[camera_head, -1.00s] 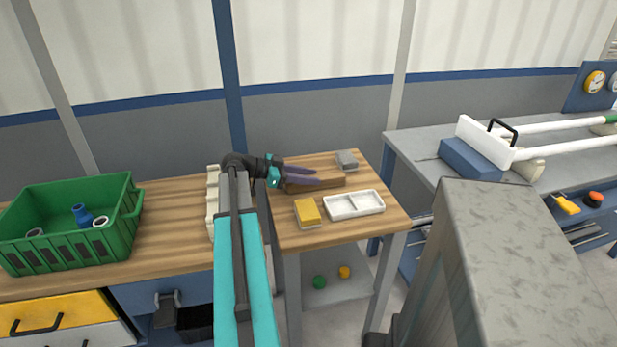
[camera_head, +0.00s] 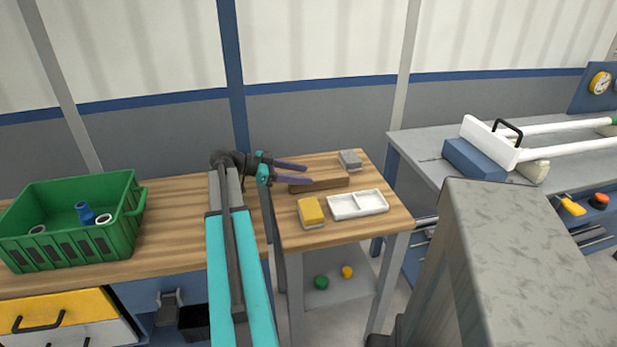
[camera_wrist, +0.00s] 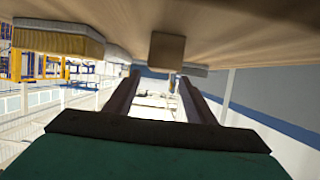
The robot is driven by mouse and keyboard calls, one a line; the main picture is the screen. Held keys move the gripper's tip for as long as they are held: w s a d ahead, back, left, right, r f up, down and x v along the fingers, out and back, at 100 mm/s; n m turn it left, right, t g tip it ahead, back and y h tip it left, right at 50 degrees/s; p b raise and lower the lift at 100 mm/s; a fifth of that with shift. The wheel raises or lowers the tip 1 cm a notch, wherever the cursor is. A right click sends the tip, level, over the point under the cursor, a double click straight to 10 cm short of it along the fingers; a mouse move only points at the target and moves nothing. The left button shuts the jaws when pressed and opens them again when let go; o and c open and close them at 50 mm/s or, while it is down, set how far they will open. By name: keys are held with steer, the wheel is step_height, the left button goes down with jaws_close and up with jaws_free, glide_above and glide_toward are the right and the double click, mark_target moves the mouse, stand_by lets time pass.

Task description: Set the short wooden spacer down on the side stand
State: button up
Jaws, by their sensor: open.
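The short wooden spacer (camera_head: 320,184) is a brown block lying on the wooden top of the side stand (camera_head: 345,226), between a grey block and a white tray. My gripper (camera_head: 308,174) is open, with its two purple fingers pointing right. In the head view the fingertips are at the spacer's left end, and I cannot tell whether they touch it. In the wrist view the picture is tilted over, and the end face of the spacer (camera_wrist: 167,50) shows beyond the two open fingers (camera_wrist: 160,98), with nothing between them.
On the side stand are a yellow-topped sponge (camera_head: 311,211), a white divided tray (camera_head: 357,204) and a grey block (camera_head: 350,159). A green crate (camera_head: 70,222) with pipe fittings stands on the left bench. A grey bench (camera_head: 420,150) at the right holds white pipes.

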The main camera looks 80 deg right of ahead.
steer(key=shift+v, duration=1.6)
